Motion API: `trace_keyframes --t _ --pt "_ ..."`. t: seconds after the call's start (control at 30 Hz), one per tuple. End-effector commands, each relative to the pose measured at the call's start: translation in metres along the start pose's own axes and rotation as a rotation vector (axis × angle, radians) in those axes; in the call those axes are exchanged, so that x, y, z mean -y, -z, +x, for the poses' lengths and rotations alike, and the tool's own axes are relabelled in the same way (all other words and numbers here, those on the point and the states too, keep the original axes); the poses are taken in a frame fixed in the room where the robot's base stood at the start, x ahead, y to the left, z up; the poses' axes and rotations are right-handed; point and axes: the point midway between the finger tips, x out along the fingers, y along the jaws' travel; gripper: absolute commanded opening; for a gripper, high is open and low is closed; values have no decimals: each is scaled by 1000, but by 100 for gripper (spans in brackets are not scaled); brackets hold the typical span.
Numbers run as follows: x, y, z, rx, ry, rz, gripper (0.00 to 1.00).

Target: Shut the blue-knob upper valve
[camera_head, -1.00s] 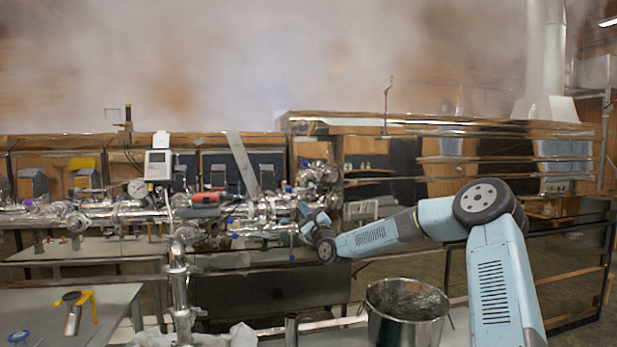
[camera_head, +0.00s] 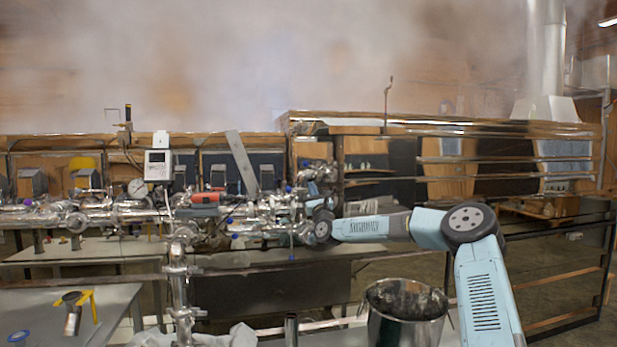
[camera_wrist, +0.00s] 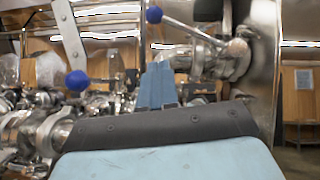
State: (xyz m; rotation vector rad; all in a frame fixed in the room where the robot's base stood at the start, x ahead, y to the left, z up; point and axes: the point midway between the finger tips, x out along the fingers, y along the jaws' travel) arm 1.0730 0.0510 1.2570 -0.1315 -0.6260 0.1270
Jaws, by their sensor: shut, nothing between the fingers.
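In the wrist view, a blue knob (camera_wrist: 154,15) sits on the end of a metal lever, which runs right to a steel valve (camera_wrist: 235,50). A second blue knob (camera_wrist: 77,80) shows lower and to the left. My gripper (camera_wrist: 158,84) is shut and empty. Its blue fingers point up in the picture, below the upper knob and lever, and appear apart from them. In the head view my gripper (camera_head: 308,208) is among the steel pipes at the right end of the pipework. The fingertips are too small there to tell their contact.
Steel pipework (camera_head: 110,212) with a gauge (camera_head: 138,188) crowds the space left of my gripper. A metal bucket (camera_head: 404,312) stands below my forearm. The evaporator (camera_head: 400,160) lies behind. Steam fills the upper background.

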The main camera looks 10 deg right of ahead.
Motion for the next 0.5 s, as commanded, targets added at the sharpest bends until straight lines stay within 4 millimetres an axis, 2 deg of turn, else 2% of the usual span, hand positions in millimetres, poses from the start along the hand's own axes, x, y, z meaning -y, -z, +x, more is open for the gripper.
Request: trace_keyframes --t 0.13,0.2,0.5 --pt "0 -1 24 2 1 -1 0" --pt "0 -10 31 1 0 -2 0" --pt "0 -27 48 0 0 -1 0"
